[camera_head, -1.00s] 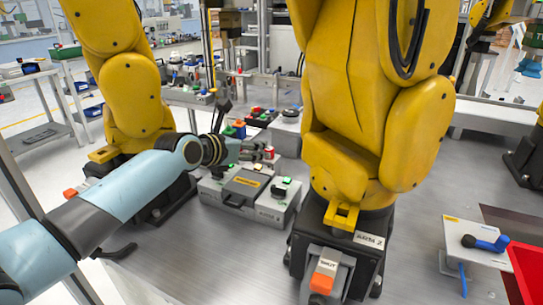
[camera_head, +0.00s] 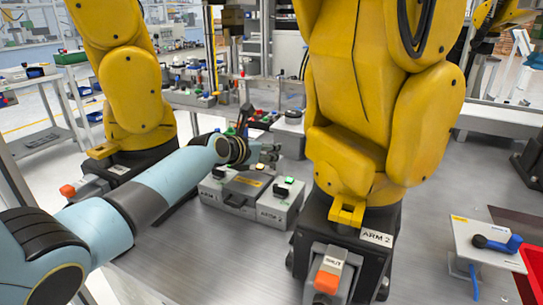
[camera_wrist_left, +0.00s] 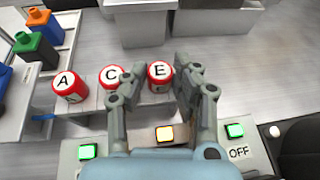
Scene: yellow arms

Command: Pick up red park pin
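Three red pins with white lettered tops stand in a row in the left wrist view: A (camera_wrist_left: 68,86), C (camera_wrist_left: 111,77) and E (camera_wrist_left: 160,72). They stand on a grey block behind the control box (camera_wrist_left: 70,152). I cannot tell which one is the park pin. My left gripper (camera_wrist_left: 158,68) is open, with its fingers on either side of pin E; the left finger passes between C and E. I cannot tell if either finger touches E. In the head view my left gripper (camera_head: 274,152) reaches over the grey control box (camera_head: 240,192) and hides the pins. My right gripper is not in view.
A large yellow arm (camera_head: 360,120) on a black base marked ARM 2 stands right of the gripper. Another yellow arm (camera_head: 135,90) stands behind my left arm. Green, orange and blue blocks (camera_wrist_left: 38,50) sit left of the pins.

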